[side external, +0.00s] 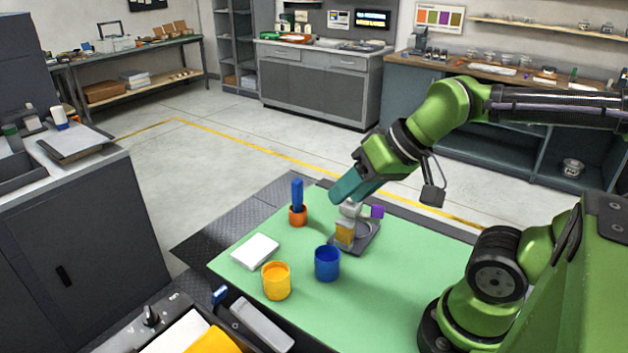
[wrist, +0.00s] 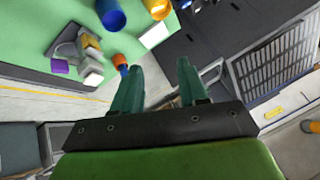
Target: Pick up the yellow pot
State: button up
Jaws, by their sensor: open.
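The yellow pot (side external: 276,281) stands upright on the green table mat, near its front left edge. It also shows in the wrist view (wrist: 157,8), cut by the top edge. My gripper (wrist: 160,68) is open, with nothing between its two teal fingers. In the side external view my gripper (side external: 341,193) is in the air above the far part of the mat, well away from the yellow pot.
A blue pot (side external: 327,263) stands just right of the yellow pot. A white block (side external: 255,251) lies behind it. An orange holder (side external: 298,216) with a blue handle stands farther back. A grey tray (side external: 368,241) carries small blocks. The mat's right side (side external: 420,262) is clear.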

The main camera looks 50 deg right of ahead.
jog(key=o, duration=0.8)
jog(key=n+g+h, duration=0.2)
jog(key=n+g, duration=0.5)
jog(key=n, duration=1.6)
send_over(277, 281)
jog(key=w+d, duration=0.1)
jog(key=d, duration=0.1)
notch_tip(277, 281, down, 8)
jog(key=n, duration=0.5)
jog(key=f, duration=0.9)
jog(key=shift+w+f, duration=0.25)
jog(key=shift+f, duration=0.15)
jog(key=shift+w+a+f, duration=0.1)
jog(key=shift+f, duration=1.45)
jog(key=shift+w+a+f, duration=0.1)
jog(key=shift+f, duration=1.45)
